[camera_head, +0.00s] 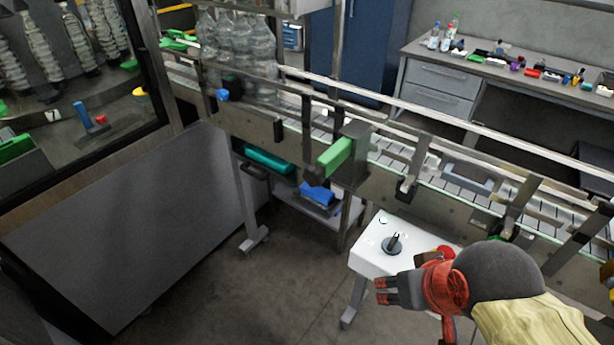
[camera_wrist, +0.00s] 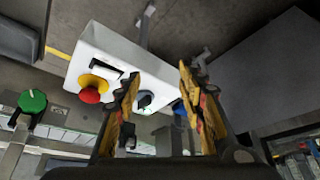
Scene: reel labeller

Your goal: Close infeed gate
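A grey block with a green handle (camera_head: 336,155) is fixed to the near side rail of the conveyor (camera_head: 440,170); I cannot tell whether it is the infeed gate or how it is set. A white control box (camera_head: 385,240) stands on a leg in front of the conveyor. It has a black rotary knob (camera_head: 393,244) and a red button (camera_head: 446,252). My gripper (camera_head: 380,291) is at the near side of the box, apart from the green handle. In the wrist view my gripper (camera_wrist: 160,80) is open and empty, with the knob (camera_wrist: 145,99) showing between its fingers.
Clear bottles (camera_head: 240,50) stand grouped on the conveyor at the left. A grey machine cabinet (camera_head: 130,220) fills the left side. A low shelf (camera_head: 310,198) holds blue and teal items. Open floor lies between the cabinet and the control box.

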